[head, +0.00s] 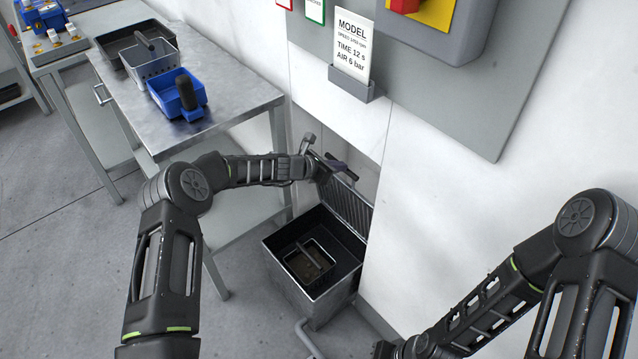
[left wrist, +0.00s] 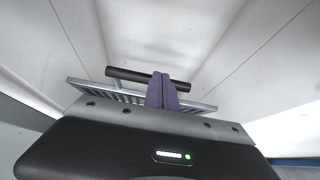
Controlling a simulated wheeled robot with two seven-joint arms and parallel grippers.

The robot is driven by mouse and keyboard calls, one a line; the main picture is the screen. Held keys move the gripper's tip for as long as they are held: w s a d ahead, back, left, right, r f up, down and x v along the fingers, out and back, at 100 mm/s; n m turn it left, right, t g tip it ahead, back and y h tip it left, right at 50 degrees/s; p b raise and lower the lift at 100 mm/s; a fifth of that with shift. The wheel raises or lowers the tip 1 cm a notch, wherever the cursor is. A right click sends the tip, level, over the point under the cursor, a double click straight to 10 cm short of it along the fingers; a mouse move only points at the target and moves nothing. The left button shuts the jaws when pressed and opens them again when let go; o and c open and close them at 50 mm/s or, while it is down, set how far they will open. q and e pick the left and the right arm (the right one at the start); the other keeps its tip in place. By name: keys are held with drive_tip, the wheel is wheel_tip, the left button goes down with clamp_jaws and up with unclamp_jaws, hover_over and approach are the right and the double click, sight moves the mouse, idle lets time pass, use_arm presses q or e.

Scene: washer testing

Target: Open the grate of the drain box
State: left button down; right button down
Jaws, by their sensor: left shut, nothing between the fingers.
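The drain box (head: 283,273) is an open metal box on the floor against the white wall. Its slatted grate (head: 351,210) stands raised at the back of the box, near the wall, so the inside shows. My left gripper (head: 337,168) is at the upper edge of the raised grate, with its fingers shut and empty. In the left wrist view the purple fingertips (left wrist: 162,91) are together, in front of the grate's slats (left wrist: 118,95) and a dark bar handle (left wrist: 135,75). I cannot tell whether they touch it. My right gripper is at the bottom edge, mostly cut off.
A steel table (head: 228,95) at the left carries a blue bin (head: 165,97) and a metal basket (head: 145,68). A grey pipe (head: 308,338) lies in front of the box. A smaller frame with a handle (head: 312,258) sits inside the box. A grey panel (head: 440,95) hangs above.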

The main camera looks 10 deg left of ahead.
use_arm(q)
drive_tip(key=shift+w+d+r, duration=0.15)
drive_tip(key=shift+w+d, duration=0.4)
drive_tip(key=shift+w, duration=0.1)
drive_tip(key=shift+w+d+r, duration=0.15)
drive_tip(key=shift+w+d, duration=0.35)
drive_tip(key=shift+w, duration=0.15)
